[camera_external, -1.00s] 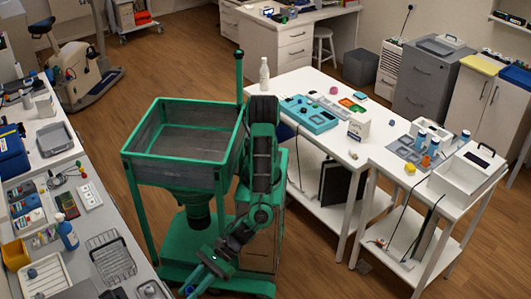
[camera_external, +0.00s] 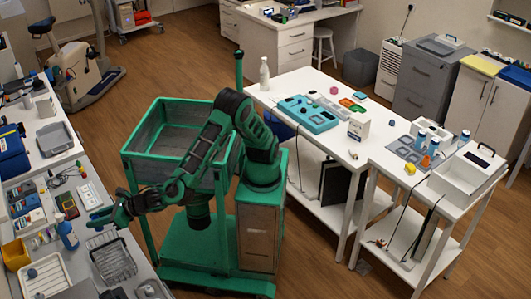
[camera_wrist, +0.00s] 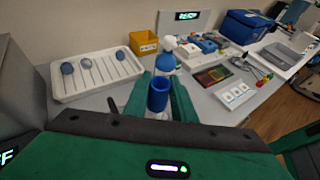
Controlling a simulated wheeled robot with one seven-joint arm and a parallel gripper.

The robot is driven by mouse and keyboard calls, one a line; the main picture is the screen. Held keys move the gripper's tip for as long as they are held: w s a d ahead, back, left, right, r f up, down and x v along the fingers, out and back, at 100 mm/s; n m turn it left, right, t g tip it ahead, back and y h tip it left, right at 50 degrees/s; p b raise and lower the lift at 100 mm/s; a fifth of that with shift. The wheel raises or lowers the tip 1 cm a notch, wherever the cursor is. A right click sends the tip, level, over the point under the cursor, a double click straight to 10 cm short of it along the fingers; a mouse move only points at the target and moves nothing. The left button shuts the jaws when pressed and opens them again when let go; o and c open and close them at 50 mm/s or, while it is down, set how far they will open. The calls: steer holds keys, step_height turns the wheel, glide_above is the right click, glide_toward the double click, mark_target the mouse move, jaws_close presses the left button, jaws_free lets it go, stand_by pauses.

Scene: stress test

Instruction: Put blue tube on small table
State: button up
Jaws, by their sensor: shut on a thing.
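My gripper (camera_external: 100,217) is over the left counter in the external view, pointing left. A smaller white table (camera_external: 449,207) stands at the right, beside a longer white table (camera_external: 350,157). Which one is the small table is not certain. The smaller one carries bottles and a white box.
A spray bottle (camera_external: 67,233) stands close to my gripper. A wire basket (camera_external: 113,262), a white tray (camera_wrist: 95,75) with spoon-like tools and a yellow bin (camera_wrist: 144,43) are on the counter. My green frame stands between the counter and the tables. Floor is open behind.

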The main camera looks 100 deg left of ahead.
steer(key=s+a+f, duration=0.2)
steer(key=s, duration=0.3)
steer(key=s+a+f+m+y, duration=0.1)
steer(key=s+a+f, duration=0.1)
steer(key=s, duration=0.4)
steer(key=s+a+f+y, duration=0.1)
steer(key=s+a+f, duration=0.1)
steer(key=s, duration=0.4)
steer(key=shift+s+a+f+m, duration=0.1)
steer(key=shift+f+m, duration=0.1)
steer(key=shift+f, duration=0.2)
steer(key=shift+s+a+f+m, duration=0.1)
steer(key=shift+f+m, duration=0.1)
steer(key=shift+f, duration=0.2)
steer(key=shift+s+f, duration=0.25)
steer(key=shift+f, duration=1.85)
steer(key=shift+f, duration=0.1)
steer(key=o, duration=1)
